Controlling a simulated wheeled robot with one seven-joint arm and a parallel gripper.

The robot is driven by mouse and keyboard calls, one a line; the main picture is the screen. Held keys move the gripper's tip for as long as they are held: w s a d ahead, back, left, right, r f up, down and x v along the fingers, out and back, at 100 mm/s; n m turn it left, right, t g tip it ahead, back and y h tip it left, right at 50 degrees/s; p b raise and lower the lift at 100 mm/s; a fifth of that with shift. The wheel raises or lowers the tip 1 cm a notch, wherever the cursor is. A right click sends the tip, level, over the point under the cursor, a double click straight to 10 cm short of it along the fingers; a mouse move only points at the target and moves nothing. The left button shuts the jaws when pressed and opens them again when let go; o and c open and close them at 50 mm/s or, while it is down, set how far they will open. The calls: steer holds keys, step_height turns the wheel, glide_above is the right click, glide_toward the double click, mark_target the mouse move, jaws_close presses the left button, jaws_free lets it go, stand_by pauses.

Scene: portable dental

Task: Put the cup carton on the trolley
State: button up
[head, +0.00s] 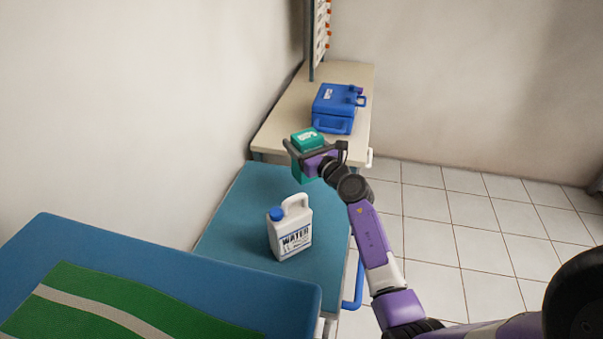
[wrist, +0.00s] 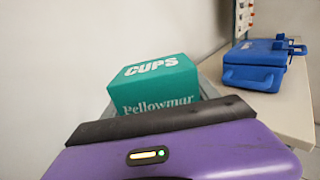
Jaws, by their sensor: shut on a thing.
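The cup carton (head: 306,137) is a teal box with white "CUPS" lettering. My gripper (head: 317,156) is shut on it. The carton also shows in the wrist view (wrist: 155,84), upright beyond the dark edge of my gripper (wrist: 160,120), with its lower part hidden. In the head view the carton appears over the far end of the blue-topped trolley (head: 240,222), near the front edge of the beige table. The carton's underside is hidden, so I cannot tell its height above the top. The trolley has a blue side handle.
A white water jug (head: 290,230) with a blue cap stands on the trolley's nearer part. A blue case (head: 334,108) sits on the beige table (head: 285,112) behind. A blue padded surface with a green striped cloth (head: 110,305) is at front left. Tiled floor is clear at right.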

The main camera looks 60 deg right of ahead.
step_height(320, 180, down, 9)
steer(key=b, duration=0.4)
steer(key=shift+f, duration=0.15)
steer(key=o, duration=1.5)
steer(key=shift+r, duration=0.2)
steer(key=v, duration=1.2)
